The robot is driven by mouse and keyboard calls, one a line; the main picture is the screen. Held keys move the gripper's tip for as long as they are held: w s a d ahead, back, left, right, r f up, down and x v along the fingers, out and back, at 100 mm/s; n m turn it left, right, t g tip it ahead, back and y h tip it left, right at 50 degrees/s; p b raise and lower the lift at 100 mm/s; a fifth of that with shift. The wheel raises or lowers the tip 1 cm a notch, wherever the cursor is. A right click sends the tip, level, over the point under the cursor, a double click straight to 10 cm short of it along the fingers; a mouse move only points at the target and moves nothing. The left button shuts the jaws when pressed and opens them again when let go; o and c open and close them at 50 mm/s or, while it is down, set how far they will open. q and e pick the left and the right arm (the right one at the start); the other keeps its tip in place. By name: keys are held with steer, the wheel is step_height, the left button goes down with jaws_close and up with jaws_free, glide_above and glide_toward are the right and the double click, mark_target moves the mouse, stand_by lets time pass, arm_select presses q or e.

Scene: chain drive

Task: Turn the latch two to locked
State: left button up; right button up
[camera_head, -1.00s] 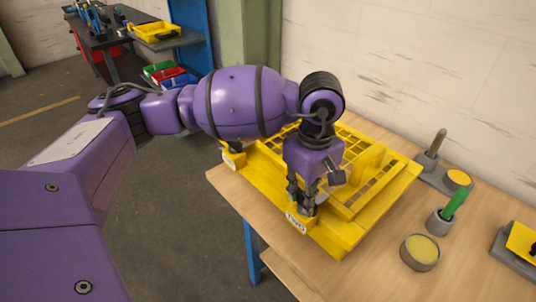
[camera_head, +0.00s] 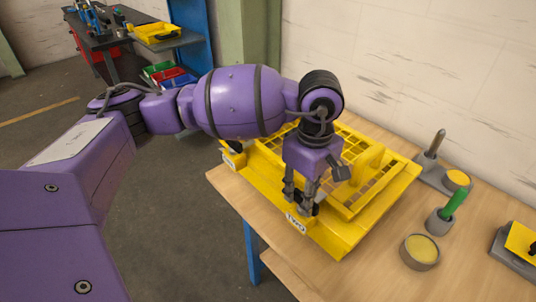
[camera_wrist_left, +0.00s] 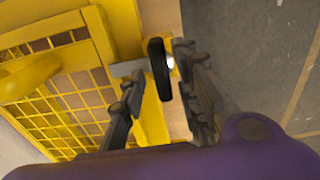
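The latch marked "TWO" (camera_head: 296,223) sits at the near corner of the yellow guard (camera_head: 345,238). In the left wrist view its black handle (camera_wrist_left: 159,69) stands between the fingers of my left gripper (camera_wrist_left: 160,95). The fingers are apart, with a visible gap between the handle and the left finger; the handle is close to the right finger, and I cannot tell if they touch. In the head view my left gripper (camera_head: 302,200) points down over the latch and hides part of it. My right gripper is not in view.
The guard, with its mesh panel and raised yellow handle (camera_head: 368,163), lies on the wooden table (camera_head: 375,270). To its right are a round tin (camera_head: 420,252), a green-handled tool in a grey holder (camera_head: 453,205) and a grey stand with a peg (camera_head: 434,145). Another latch (camera_head: 233,157) is at the guard's left corner.

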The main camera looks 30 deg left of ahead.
arm_select(q)
steer(key=shift+d+f, duration=0.1)
steer(key=shift+r, duration=0.2)
step_height(320, 180, up, 12)
steer(key=shift+f, duration=0.15)
steer(key=shift+s+f, duration=0.1)
steer(key=shift+s, duration=0.05)
stand_by(0.5)
